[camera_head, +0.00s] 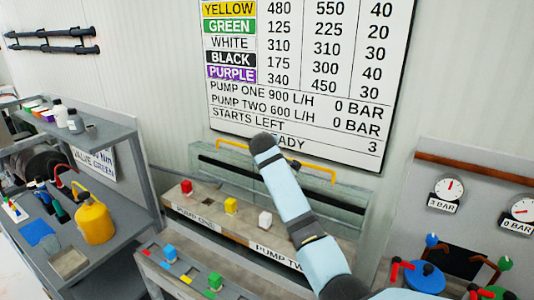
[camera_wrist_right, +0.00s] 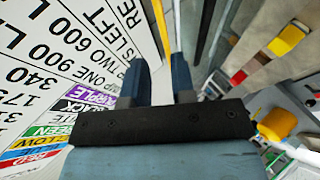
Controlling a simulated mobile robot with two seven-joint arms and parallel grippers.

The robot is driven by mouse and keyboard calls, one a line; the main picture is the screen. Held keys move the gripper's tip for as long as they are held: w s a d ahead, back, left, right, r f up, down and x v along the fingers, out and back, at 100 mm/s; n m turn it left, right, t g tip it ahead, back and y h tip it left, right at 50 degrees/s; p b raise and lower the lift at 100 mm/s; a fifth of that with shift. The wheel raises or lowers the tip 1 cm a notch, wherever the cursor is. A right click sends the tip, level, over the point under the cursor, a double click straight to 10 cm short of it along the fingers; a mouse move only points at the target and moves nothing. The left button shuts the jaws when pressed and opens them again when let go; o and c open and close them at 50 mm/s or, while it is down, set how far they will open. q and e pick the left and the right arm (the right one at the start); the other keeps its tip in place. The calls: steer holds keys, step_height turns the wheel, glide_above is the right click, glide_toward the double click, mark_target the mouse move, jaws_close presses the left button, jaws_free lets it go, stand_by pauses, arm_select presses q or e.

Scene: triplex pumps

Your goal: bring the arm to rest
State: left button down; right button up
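My right arm (camera_head: 290,205), light blue with dark joints, reaches up from the bottom right in the head view. Its dark end stands in front of the lower edge of the white wall chart, above the pump bench. My right gripper cannot be made out clearly in the head view. In the right wrist view the two dark blue fingers of my right gripper (camera_wrist_right: 159,82) stand apart with nothing held between them. My left arm and gripper are not in view.
The bench (camera_head: 222,226) carries red, yellow and white blocks (camera_head: 265,219) beside the arm. A yellow rail (camera_head: 318,165) and the chart (camera_head: 310,60) are close behind it. A grey shelf with a yellow bottle (camera_head: 93,220) stands left; a gauge panel (camera_head: 480,180) stands right.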

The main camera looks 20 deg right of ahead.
steer(key=shift+s+a+r, duration=0.15)
steer(key=shift+s+r, duration=0.05)
steer(key=shift+s, duration=0.05)
stand_by(0.3)
steer(key=s+f+m+g+y, duration=0.1)
steer(key=s+f+m+g, duration=0.1)
steer(key=s+f, duration=0.85)
steer(key=s+f+m+g+y, duration=0.1)
steer(key=s+f+m, duration=0.1)
steer(key=s+f, duration=0.9)
steer(key=s+a+r+m+g+y, duration=0.1)
steer(key=s+a+m+g+y, duration=0.1)
steer(key=s, duration=1.6)
steer(key=s+a+r+m+g+y, duration=0.1)
steer(key=s+a+m+g, duration=0.1)
steer(key=s, duration=1.6)
steer(key=w+a+f+t+y, duration=0.1)
steer(key=w+a+f+t, duration=0.2)
steer(key=f, duration=0.3)
steer(key=w+a+f+n+t+y+p, duration=0.1)
steer(key=w+a+f+t+y, duration=0.1)
steer(key=f, duration=0.4)
steer(key=shift+w+a+f+t, duration=0.2)
steer(key=shift+w+a+t, duration=0.3)
steer(key=shift+a+t, duration=0.5)
